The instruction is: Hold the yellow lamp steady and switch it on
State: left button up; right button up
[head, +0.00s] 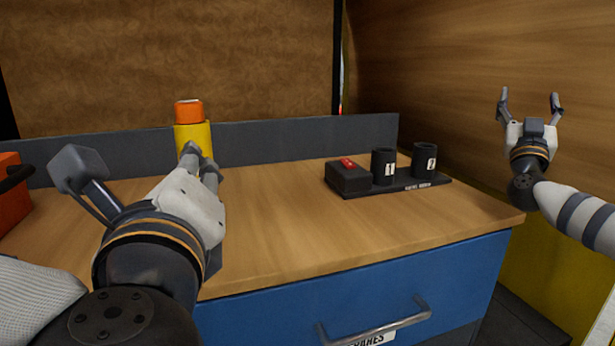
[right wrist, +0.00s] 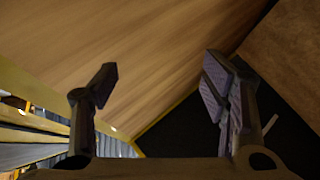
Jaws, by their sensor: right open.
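The yellow lamp (head: 193,136) stands upright at the back left of the wooden worktop, a yellow cylinder with an orange top (head: 189,111). My left gripper (head: 200,158) reaches toward it from the front, and its fingers overlap the lamp's lower part in the head view. Its fingers and wrist hide the lamp's base, so I cannot tell whether they touch it or how wide they are apart. My right gripper (head: 530,104) is open and empty, raised to the right of the worktop, far from the lamp. The right wrist view shows its two fingers (right wrist: 160,88) apart with nothing between.
On the worktop (head: 285,225), a black rack (head: 400,187) at the right holds two black cups marked 1 and 2, beside a dark box with a red button (head: 347,162). An orange box (head: 12,200) is at the left edge. The middle of the worktop is clear.

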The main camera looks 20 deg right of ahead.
jog(key=w+a+f+m+t+y, duration=0.15)
jog(key=w+a+y, duration=0.35)
jog(key=a, duration=0.5)
jog(key=w+a+f+m+t+y, duration=0.15)
jog(key=w+a+y, duration=0.25)
jog(key=a+y, duration=0.45)
jog(key=w+a+m+t+y, duration=0.15)
jog(key=w+a+y, duration=0.3)
jog(key=a, duration=0.75)
jog(key=m+g+y, duration=0.9)
jog(key=m+y, duration=0.4)
jog(key=m, duration=0.2)
send_near(200, 133)
notch_tip(200, 133, down, 6)
jog(key=shift+t, duration=0.25)
jog(key=x, duration=1.2)
jog(key=shift+w, duration=0.35)
jog(key=shift+c, duration=0.3)
